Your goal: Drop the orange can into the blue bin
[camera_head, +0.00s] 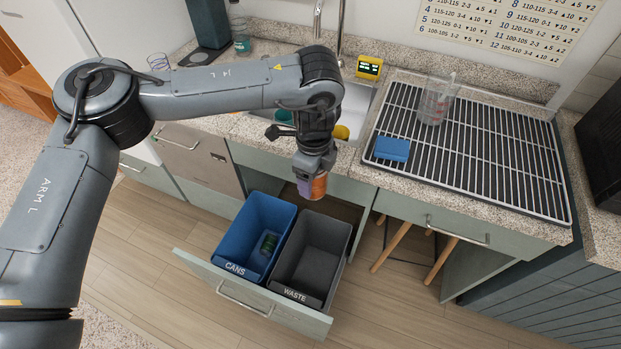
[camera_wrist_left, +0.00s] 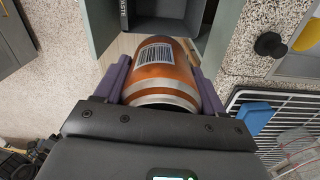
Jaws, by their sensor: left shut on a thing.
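The orange can (camera_head: 313,186) is held by my left gripper (camera_head: 312,182), above the back part of the open drawer. In the left wrist view the can (camera_wrist_left: 165,72) shows orange with silver bands and a barcode, between the two purple fingers of the left gripper (camera_wrist_left: 160,88). The blue bin (camera_head: 283,215), labelled CANS, stands in the left half of the drawer, with a dark green can (camera_head: 268,243) inside. The held can is right of and behind the blue bin, nearer the back of the grey bin. My right gripper is not in view.
The grey WASTE bin (camera_head: 338,232) stands beside the blue bin in the pulled-out drawer (camera_head: 252,308). Behind are the counter (camera_head: 225,125), a sink with a faucet (camera_head: 340,30), and a drying rack (camera_head: 480,150) bearing a blue sponge (camera_head: 392,149) and a clear jug (camera_head: 436,100).

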